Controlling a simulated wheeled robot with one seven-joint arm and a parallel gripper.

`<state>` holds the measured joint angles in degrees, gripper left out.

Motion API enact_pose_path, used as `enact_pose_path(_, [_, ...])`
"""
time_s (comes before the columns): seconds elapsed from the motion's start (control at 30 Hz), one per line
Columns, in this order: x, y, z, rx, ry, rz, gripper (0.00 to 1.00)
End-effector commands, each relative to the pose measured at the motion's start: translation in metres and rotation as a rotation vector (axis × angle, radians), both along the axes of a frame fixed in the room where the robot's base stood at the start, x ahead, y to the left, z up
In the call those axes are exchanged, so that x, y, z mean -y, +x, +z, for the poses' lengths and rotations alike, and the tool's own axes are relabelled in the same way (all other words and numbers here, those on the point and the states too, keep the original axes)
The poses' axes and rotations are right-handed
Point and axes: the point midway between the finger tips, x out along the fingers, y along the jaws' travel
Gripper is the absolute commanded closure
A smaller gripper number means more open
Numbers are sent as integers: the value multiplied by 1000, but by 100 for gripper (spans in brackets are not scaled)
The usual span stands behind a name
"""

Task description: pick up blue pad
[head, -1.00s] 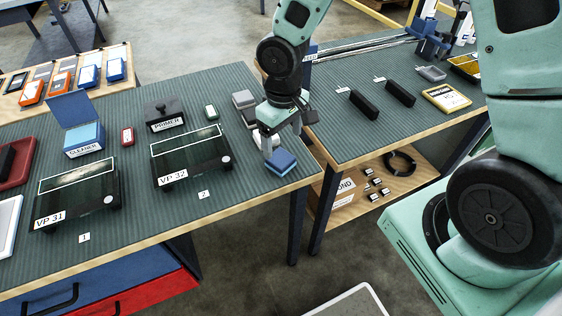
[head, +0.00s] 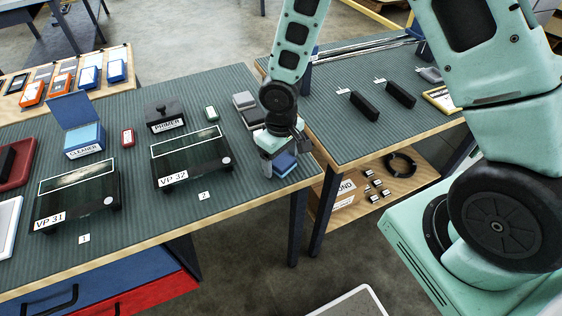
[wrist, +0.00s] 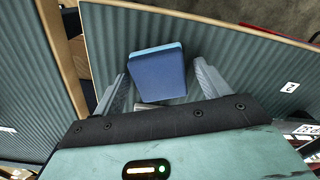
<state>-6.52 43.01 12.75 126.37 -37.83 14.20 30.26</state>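The blue pad (head: 286,164) is a small block with a lighter blue layer, lying near the front right corner of the left bench. In the wrist view the blue pad (wrist: 158,75) sits between the two grey fingers, with a narrow gap on each side. My gripper (wrist: 161,70) is open and points down at the pad. In the head view my gripper (head: 274,166) partly covers the pad. I cannot tell how far the fingertips are above the bench.
Grey blocks (head: 243,100) lie just behind my gripper. The VP 32 plate (head: 190,160) is to the left, with the primer block (head: 165,117) behind it. The bench edge is close in front. A gap separates this bench from the right bench (head: 345,135).

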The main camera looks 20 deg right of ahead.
Motion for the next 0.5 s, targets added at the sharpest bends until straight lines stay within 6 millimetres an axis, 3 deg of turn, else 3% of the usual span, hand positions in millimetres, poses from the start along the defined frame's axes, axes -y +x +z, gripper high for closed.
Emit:
enact_pose_path(0.03, [0, 0, 0, 0, 0, 0, 39])
enact_pose_path(0.13, [0, 0, 0, 0, 0, 0, 67])
enact_pose_path(0.27, [0, 0, 0, 0, 0, 0, 73])
enact_pose_path(0.5, [0, 1, 7, 1, -1, -2, 73])
